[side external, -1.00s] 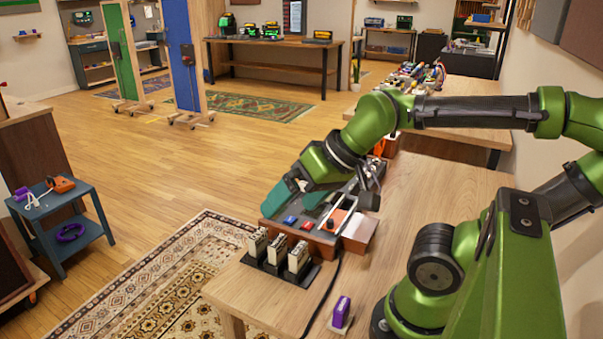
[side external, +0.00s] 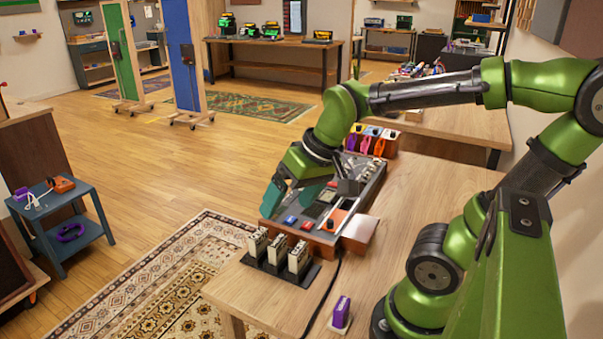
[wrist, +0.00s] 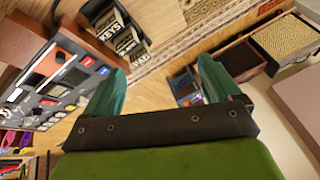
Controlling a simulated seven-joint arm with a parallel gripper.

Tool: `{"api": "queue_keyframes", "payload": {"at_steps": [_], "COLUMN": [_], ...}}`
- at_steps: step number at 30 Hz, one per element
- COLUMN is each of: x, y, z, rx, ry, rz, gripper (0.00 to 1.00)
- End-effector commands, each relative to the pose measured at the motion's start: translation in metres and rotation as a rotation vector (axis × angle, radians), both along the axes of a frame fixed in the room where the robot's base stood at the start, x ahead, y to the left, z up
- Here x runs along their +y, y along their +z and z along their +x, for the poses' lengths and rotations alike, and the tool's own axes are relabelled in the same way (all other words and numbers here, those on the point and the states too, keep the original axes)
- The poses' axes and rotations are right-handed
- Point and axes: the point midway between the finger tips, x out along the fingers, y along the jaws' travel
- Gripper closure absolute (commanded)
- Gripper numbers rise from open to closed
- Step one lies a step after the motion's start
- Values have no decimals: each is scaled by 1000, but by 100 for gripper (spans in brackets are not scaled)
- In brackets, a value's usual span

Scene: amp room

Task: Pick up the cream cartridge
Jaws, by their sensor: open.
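Three cream cartridges with black labels stand upright side by side in a black holder (side external: 272,272) at the table's front left corner: a left one (side external: 257,242), a middle one (side external: 277,249) and a right one (side external: 298,258). In the wrist view they are at the top left; one label reads KEYS (wrist: 108,27) and another PAD (wrist: 139,57). My gripper (side external: 287,206) has teal fingers, apart and empty, above the console and behind the cartridges in the side view. In the wrist view the cartridges lie outside the gap between my fingertips (wrist: 162,66).
The console (side external: 368,196) with coloured buttons is under and beside my gripper. A purple block (side external: 341,310) stands on a small pale base at the table's front. Orange and purple items (side external: 372,143) sit behind the console. Bare tabletop (side external: 420,185) lies to the right.

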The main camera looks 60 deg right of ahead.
Motion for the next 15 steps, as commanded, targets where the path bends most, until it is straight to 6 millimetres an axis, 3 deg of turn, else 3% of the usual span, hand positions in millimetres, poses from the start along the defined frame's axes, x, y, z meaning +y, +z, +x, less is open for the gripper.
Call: {"api": "queue_keyframes", "payload": {"at_steps": [3, 9, 12, 15], "x": [-24, -57, -60, -59], "y": [-14, -22, -15, -22], "z": [16, 29, 26, 23], "rx": [163, 379, 409, 421], "ry": [69, 249, 323, 354], "rz": [-70, -162, -186, -186], "gripper": [10, 10, 10, 10]}}
